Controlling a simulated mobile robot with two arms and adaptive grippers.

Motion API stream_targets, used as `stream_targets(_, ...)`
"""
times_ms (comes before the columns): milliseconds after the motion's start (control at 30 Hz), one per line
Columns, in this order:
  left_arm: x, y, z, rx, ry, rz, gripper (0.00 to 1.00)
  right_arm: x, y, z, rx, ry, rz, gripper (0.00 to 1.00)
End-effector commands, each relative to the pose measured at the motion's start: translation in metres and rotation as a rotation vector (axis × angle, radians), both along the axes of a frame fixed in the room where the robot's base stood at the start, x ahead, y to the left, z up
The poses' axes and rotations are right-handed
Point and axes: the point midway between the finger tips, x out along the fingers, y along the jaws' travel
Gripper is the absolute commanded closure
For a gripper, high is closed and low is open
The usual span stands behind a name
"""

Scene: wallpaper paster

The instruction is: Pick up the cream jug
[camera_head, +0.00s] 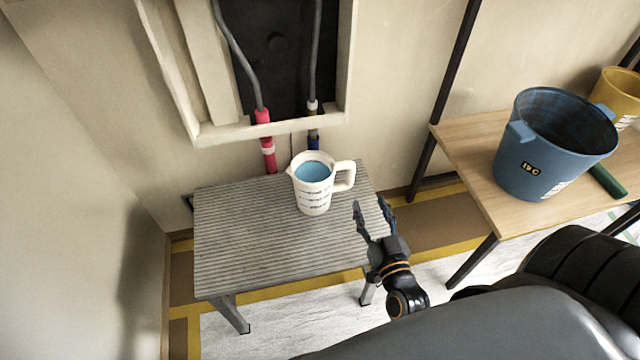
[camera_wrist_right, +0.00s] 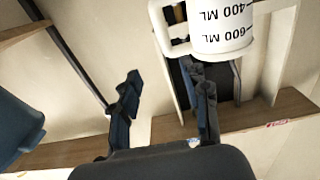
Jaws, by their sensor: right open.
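The cream jug (camera_head: 312,190) stands upright at the back right of a small grey ribbed table (camera_head: 240,240). It has dark measuring marks, blue inside it, and its handle points right. My right gripper (camera_head: 372,207) is open and empty, to the right of the jug and nearer the front, apart from it. In the right wrist view the jug (camera_wrist_right: 222,35) shows at the top with its "400 ML" and "600 ML" marks, partly cut off. The open fingers (camera_wrist_right: 168,88) are below and left of it there. My left gripper is not in view.
A wooden shelf (camera_head: 470,150) on the right holds a blue bucket (camera_head: 540,170) and a yellow bucket (camera_head: 618,95). A wall recess (camera_head: 270,130) with cables is behind the jug. The left of the grey table is clear.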

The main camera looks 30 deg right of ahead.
Motion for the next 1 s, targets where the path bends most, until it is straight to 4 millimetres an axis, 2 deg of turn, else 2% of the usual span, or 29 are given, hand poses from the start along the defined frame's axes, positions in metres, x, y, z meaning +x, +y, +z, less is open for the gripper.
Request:
stream_targets(100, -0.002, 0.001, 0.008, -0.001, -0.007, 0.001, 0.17, 0.025, -0.005, 0.001, 0.0, -0.007, 0.0, 0.54)
stream_targets(300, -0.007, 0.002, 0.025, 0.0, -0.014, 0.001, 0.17, 0.06, -0.013, 0.0, 0.0, -0.004, 0.001, 0.54)
stream_targets(567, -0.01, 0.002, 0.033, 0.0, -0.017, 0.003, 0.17, 0.08, -0.016, 0.0, 0.001, -0.002, 0.002, 0.54)
stream_targets(833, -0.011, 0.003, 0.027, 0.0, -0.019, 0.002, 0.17, 0.119, -0.019, -0.001, 0.0, -0.003, 0.002, 0.54)
stream_targets(1000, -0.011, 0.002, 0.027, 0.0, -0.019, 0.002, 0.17, 0.127, -0.021, 0.0, 0.001, 0.0, 0.003, 0.54)
